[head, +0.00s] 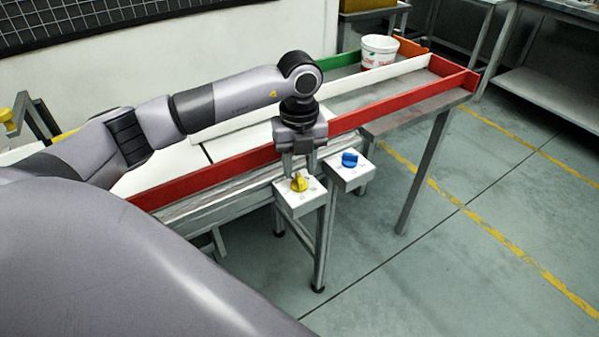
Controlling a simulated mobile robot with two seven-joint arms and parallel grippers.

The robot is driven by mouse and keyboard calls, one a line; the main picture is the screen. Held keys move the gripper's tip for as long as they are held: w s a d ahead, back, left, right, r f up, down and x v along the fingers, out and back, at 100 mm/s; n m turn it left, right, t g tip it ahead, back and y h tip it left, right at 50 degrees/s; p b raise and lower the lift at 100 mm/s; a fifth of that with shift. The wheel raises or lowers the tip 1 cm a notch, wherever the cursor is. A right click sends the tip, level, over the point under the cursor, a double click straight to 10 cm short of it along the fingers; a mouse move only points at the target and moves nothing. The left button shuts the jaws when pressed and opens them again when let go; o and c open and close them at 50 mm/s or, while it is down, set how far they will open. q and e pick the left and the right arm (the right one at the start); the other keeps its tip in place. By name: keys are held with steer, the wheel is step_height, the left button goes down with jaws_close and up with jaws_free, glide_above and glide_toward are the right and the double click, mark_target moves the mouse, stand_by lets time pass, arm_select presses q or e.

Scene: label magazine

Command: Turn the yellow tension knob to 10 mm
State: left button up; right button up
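The yellow tension knob (299,184) sits on top of a small white box (301,204) at the front side of the conveyor. My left gripper (299,170) points down just above and behind the knob. Its two fingers look spread apart, with nothing between them that I can make out. Whether a fingertip touches the knob cannot be told. The knob's setting and the scale marks are too small to read. My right gripper is not in view.
A blue knob (349,159) on a second white box (352,177) stands close by on the right. A red side rail (390,108) runs behind both boxes. A white tub (378,52) stands at the far end. Floor to the right is clear.

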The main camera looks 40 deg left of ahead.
mark_target(299, 182)
arm_select(q)
steer(key=shift+f, duration=1.35)
jaws_close()
